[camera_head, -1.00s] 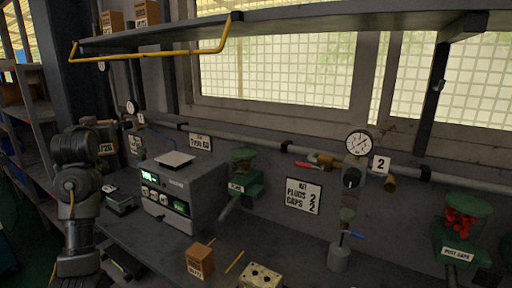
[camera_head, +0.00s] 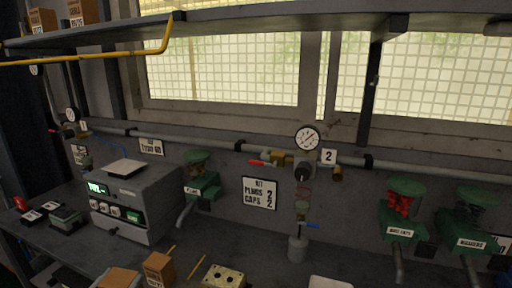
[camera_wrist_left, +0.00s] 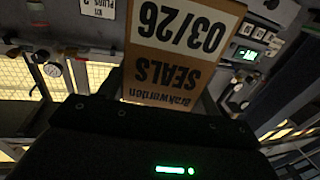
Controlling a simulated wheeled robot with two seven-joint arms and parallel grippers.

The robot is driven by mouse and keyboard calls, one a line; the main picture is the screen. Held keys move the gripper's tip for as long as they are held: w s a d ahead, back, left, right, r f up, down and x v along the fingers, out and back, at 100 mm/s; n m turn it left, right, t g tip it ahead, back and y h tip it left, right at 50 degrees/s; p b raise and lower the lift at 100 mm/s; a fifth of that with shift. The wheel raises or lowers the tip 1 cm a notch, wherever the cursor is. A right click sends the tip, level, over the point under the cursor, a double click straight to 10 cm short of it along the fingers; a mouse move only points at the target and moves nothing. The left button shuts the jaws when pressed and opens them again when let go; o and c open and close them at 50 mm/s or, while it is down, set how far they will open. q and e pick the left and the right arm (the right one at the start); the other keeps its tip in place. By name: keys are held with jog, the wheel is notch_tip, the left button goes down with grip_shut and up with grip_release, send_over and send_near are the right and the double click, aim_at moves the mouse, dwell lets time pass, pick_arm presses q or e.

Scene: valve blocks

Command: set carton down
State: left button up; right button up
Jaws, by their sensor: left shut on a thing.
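A brown carton (camera_wrist_left: 180,55) with a white label reading "SEALS 03/26" fills the upper middle of the left wrist view, upside down there. My left gripper (camera_wrist_left: 158,98) is shut on it, with dark fingers at the carton's sides. In the head view a brown box top (camera_head: 118,278) shows at the bottom edge, cut off by the frame. I cannot tell for certain that it is the held carton, or how high it is. My right gripper is not in view.
Another small brown carton (camera_head: 158,268) stands on the bench beside a yellow stick. A cream block with holes (camera_head: 224,277) is right of it. A grey tester (camera_head: 135,205) stands behind. Dispensers and a gauge line the wall. Some bench front of the tester is bare.

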pick_arm(q)
jog(key=shift+d+f+y, duration=0.2)
jog(key=shift+d+y, duration=0.1)
jog(key=shift+d, duration=0.4)
jog(key=d+f+n+y+b, duration=0.1)
jog(key=d+y, duration=0.1)
jog(key=d, duration=0.5)
jog(key=shift+d+f+n, duration=0.15)
jog(key=shift+d+n, duration=0.1)
jog(key=shift+n, duration=0.05)
